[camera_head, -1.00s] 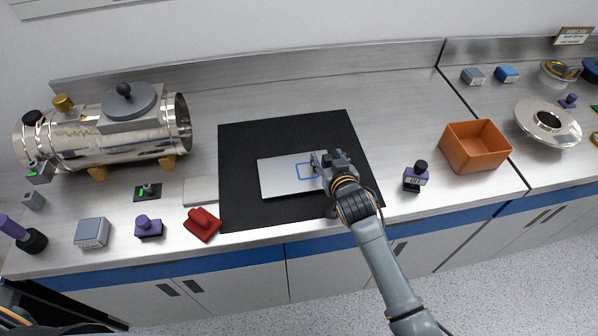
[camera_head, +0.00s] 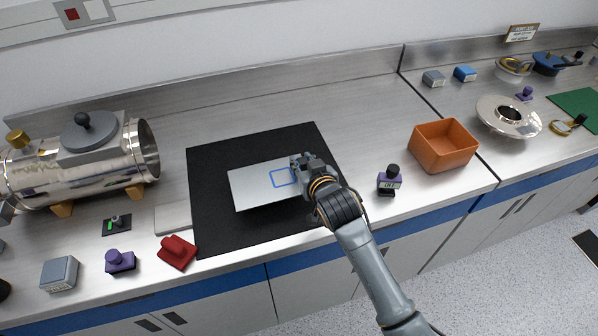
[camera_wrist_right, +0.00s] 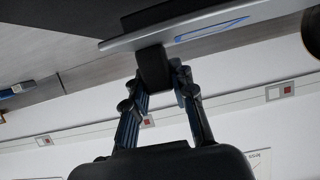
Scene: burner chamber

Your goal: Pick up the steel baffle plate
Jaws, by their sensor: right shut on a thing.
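The steel baffle plate (camera_head: 250,187) is a flat grey rectangle with a blue outlined rectangle near its right end. It is over the black mat (camera_head: 215,225), with a dark shadow under its front edge, so it looks slightly raised. My right gripper (camera_head: 303,166) is shut on the plate's right end. In the right wrist view, the gripper (camera_wrist_right: 155,70) grips the edge of the plate (camera_wrist_right: 195,27), and the blue marking shows on its face. The exact gap to the mat is hard to tell. My left gripper is not in view.
A steel cylinder chamber (camera_head: 85,165) stands at the left. A red block (camera_head: 177,252), a purple-handled piece (camera_head: 120,262) and a grey box (camera_head: 60,274) sit front left. A purple piece (camera_head: 389,181) and an orange bin (camera_head: 443,146) stand right of the mat.

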